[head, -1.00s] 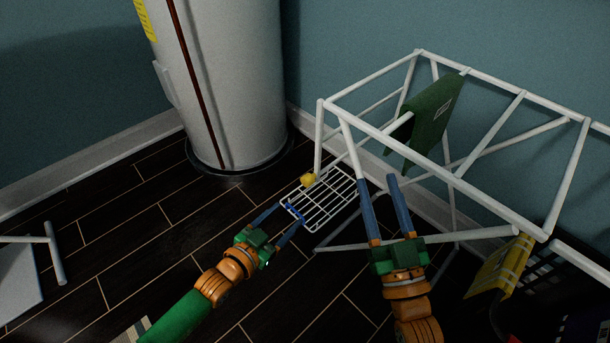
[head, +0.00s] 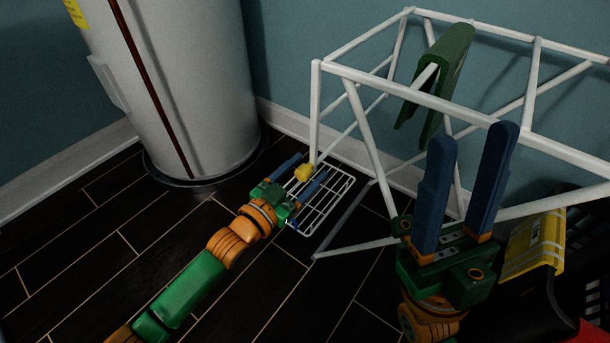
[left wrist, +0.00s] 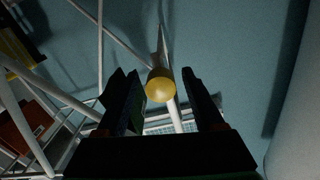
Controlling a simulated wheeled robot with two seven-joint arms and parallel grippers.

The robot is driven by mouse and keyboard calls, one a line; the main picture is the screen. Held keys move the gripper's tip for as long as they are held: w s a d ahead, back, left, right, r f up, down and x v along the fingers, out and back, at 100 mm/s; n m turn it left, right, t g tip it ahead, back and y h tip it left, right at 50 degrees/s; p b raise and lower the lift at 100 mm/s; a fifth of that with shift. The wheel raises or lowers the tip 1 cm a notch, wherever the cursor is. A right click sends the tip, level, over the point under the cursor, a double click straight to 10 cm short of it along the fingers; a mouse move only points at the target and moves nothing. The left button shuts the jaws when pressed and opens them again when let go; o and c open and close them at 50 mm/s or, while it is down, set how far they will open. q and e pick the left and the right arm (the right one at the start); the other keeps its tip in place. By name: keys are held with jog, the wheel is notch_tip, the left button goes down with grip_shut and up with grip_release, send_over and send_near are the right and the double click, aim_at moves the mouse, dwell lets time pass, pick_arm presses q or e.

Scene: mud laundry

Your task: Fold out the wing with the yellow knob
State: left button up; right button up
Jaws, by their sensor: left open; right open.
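The wing (head: 332,210) is a white wire grid low at the left end of the white drying rack (head: 314,110). The yellow knob (head: 304,172) is at the wing's upper left, by the rack's corner post. My left gripper (head: 312,164) is open, with its fingers on either side of the knob in the head view. In the left wrist view the yellow knob (left wrist: 160,86) shows between the two open fingers, with gaps on both sides; how deep it lies between them is unclear. My right gripper (head: 474,135) is open and empty, in front of the rack.
A green cloth (head: 440,75) hangs on the rack. A white cylindrical tank (head: 185,90) stands at the back left. A yellow cloth (head: 532,245) lies over a dark basket at the lower right. The dark floor (head: 120,240) at left is clear.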

pick_arm(q)
jog(key=shift+w, duration=0.1)
grip_shut()
dwell(1.4)
